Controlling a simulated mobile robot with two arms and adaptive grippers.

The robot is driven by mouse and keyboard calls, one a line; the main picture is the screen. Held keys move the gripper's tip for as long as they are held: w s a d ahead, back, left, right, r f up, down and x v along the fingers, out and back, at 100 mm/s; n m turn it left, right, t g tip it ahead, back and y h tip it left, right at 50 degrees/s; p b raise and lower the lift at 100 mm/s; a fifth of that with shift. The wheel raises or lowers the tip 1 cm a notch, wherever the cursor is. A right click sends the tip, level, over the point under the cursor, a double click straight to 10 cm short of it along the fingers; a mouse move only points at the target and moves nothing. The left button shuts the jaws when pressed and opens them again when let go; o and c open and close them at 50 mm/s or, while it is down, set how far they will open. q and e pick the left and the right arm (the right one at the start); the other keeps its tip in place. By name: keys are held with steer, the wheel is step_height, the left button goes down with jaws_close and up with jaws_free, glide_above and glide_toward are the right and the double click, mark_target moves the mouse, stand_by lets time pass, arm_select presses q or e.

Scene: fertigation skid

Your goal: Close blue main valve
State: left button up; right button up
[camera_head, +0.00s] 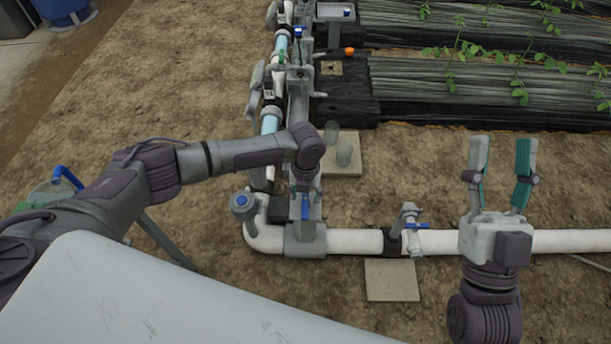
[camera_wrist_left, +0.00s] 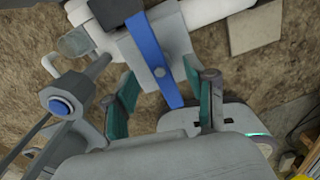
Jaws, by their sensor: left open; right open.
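The blue lever of the main valve (camera_wrist_left: 152,60) shows large in the left wrist view, running from a dark block at the top down to a free tip. My left gripper (camera_wrist_left: 158,80) is open, with one finger on each side of the lever; I cannot tell whether either finger touches it. In the head view a small part of the blue lever (camera_head: 305,208) shows below my left gripper (camera_head: 303,188), above the grey fitting on the white pipe. My arm hides most of the valve there. My right gripper (camera_head: 502,178) is open and empty, raised at the right.
A white pipe (camera_head: 350,241) runs across the ground to the right. A blue-centred cap (camera_head: 241,201) stands at the pipe's left corner. Upright pipework (camera_head: 299,90) rises behind. Bare soil lies left; plant beds (camera_head: 470,90) lie behind.

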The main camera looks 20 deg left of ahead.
arm_select(q)
steer(key=shift+r+p, duration=0.8)
steer(key=shift+r, duration=0.15)
steer(key=shift+r+p, duration=0.9)
arm_select(e)
steer(key=w+d+f+g+h, duration=0.1)
steer(key=w+f+g+h, duration=0.25)
steer(key=f+g, duration=0.75)
arm_select(q)
steer(key=shift+r+p, duration=1.5)
arm_select(e)
steer(key=s+d+f+g+h, duration=0.1)
steer(key=s+d+f+g, duration=0.1)
steer(key=f, duration=0.4)
steer(key=s+d+f+g+h, duration=0.1)
steer(key=s+f+g, duration=0.3)
steer(key=s+f, duration=0.2)
steer(key=shift+s+d+f+m+g, duration=0.15)
steer(key=shift+d+f+m+g, duration=0.15)
steer(key=shift+d+m, duration=0.1)
